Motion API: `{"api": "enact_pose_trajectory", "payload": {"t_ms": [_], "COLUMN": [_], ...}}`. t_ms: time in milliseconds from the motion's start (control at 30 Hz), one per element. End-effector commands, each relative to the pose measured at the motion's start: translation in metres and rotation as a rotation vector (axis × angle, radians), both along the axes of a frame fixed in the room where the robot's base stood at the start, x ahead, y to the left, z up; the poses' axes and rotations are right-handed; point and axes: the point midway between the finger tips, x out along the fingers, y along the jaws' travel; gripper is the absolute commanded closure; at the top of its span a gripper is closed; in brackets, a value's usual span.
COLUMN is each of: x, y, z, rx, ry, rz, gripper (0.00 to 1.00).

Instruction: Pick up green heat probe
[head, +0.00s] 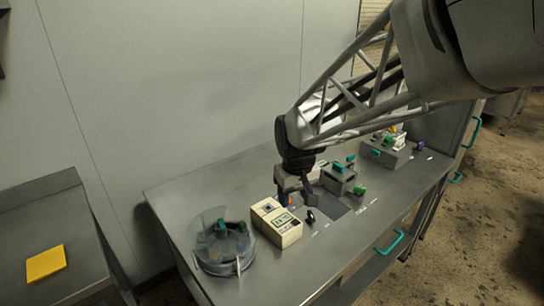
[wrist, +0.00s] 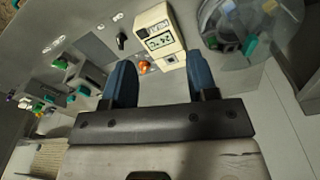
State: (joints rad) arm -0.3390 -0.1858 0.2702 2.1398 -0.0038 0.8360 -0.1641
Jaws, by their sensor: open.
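My gripper (head: 296,195) is open and empty, pointing down over the steel bench behind the cream meter. In the wrist view my gripper (wrist: 160,62) shows two blue fingers spread apart. A small green piece (head: 360,190), possibly the green heat probe, is at the front of a grey block, to the right of my gripper. Other green and teal pieces make it hard to tell which is the probe. A teal piece (head: 350,158) sits on the grey block's top. Green also shows at the left of the wrist view (wrist: 37,107).
A cream meter (head: 276,222) with a display stands on the bench (head: 330,262). A clear round container (head: 221,245) with dark and green contents is left of it. A black piece (head: 310,215) stands near the meter. An orange piece (wrist: 144,66) lies between my fingers' lines.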

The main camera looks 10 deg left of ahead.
Motion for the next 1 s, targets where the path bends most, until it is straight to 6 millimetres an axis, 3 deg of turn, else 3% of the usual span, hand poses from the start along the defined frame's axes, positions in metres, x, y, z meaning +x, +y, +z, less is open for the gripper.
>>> {"api": "enact_pose_trajectory", "payload": {"t_ms": [200,500,700,1000], "x": [0.030,0.056,0.062,0.064], "y": [0.055,0.126,0.151,0.156], "z": [-0.036,-0.088,-0.107,-0.111], "rx": [-0.013,-0.029,-0.034,-0.036], "ry": [0.030,0.062,0.072,0.074], "rz": [0.103,0.228,0.273,0.281], "gripper": [0.47,0.47,0.47,0.47]}}
